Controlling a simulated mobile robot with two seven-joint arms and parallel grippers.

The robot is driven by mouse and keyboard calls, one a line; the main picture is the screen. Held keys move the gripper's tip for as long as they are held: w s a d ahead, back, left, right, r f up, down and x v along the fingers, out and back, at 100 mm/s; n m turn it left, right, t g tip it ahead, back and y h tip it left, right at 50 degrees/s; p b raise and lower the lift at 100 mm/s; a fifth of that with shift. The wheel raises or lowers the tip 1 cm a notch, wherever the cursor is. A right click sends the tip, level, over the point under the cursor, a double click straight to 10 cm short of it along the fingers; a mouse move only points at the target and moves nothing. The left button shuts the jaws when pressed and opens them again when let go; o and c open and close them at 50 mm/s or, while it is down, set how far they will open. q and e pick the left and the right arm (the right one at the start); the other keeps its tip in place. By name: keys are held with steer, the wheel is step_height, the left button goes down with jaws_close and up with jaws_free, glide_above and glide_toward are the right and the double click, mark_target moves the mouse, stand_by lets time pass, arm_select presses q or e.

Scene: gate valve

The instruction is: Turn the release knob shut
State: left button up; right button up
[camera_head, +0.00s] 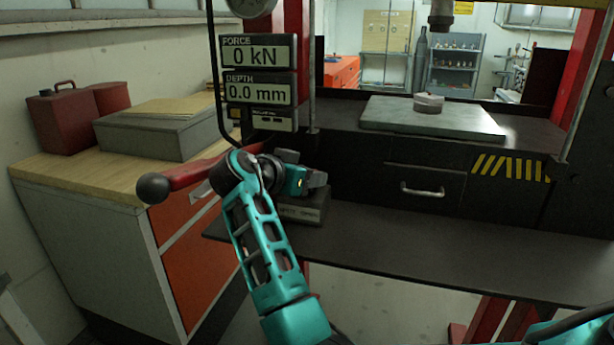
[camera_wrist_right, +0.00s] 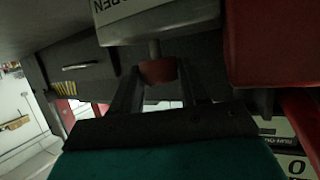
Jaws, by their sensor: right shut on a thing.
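The release knob (camera_wrist_right: 158,71) is a small dull red cylinder on a short metal stem, seen in the right wrist view. The stem comes out of a grey block (camera_wrist_right: 160,22) with a pale label, upside down in that view, on which the letters "PEN" show. My right gripper (camera_wrist_right: 158,78) is shut on the knob, one dark finger on each side. In the head view, my right gripper (camera_head: 307,168) is at the grey block (camera_head: 304,208) beside the press. The knob is hidden there. My left gripper is not in view.
A red lever with a black ball end (camera_head: 153,188) sticks out left of my right wrist. Force and depth displays (camera_head: 258,90) read 0 kN and 0.0 mm. A steel plate (camera_head: 390,120) carries a small pale puck (camera_head: 429,102). A wooden-topped cabinet (camera_head: 75,180) stands left.

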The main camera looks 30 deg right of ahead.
steer(key=o, duration=1.1)
steer(key=shift+c, duration=0.2)
step_height(320, 180, up, 20)
